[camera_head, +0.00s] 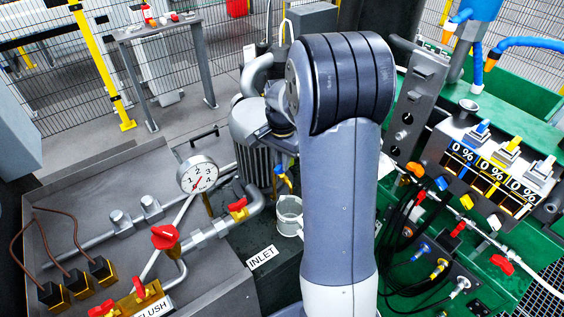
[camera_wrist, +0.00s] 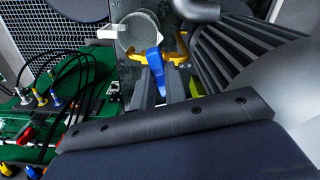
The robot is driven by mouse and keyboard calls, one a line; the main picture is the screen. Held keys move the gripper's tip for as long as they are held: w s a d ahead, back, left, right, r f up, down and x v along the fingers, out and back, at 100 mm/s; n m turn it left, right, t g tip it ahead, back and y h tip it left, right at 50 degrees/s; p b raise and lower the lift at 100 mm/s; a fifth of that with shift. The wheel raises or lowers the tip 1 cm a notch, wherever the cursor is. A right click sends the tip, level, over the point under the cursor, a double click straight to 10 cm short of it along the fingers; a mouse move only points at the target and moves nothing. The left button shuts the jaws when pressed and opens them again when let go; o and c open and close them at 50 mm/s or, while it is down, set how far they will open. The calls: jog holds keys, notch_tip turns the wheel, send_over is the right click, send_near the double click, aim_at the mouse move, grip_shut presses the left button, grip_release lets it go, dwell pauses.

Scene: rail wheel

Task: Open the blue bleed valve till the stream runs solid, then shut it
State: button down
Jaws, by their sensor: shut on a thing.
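The blue bleed valve's lever (camera_head: 278,170) shows small beside the grey ribbed motor in the head view, next to a yellow fitting (camera_head: 289,183). In the wrist view the blue lever (camera_wrist: 155,65) stands between the two grey fingers of my gripper (camera_wrist: 161,86), which is shut on it. The yellow fitting (camera_wrist: 182,48) shows just beyond the lever. A clear cup (camera_head: 289,211) hangs or stands below the valve; it also shows in the wrist view (camera_wrist: 134,36). I cannot make out a stream or its state. My arm hides part of the valve area.
A ribbed motor (camera_head: 252,135) stands close beside the valve. A pressure gauge (camera_head: 198,174) and red-handled valves (camera_head: 165,236) are at left. Black hoses (camera_head: 398,215) and a panel of 0 % readouts (camera_head: 488,172) are at right. An INLET label (camera_head: 262,257) lies in front.

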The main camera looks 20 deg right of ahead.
dwell(0.3)
jog(key=n, duration=0.4)
dwell(0.4)
jog(key=n, duration=0.4)
dwell(3.2)
jog(key=shift+m+p, duration=0.35)
jog(key=shift+m, duration=1.65)
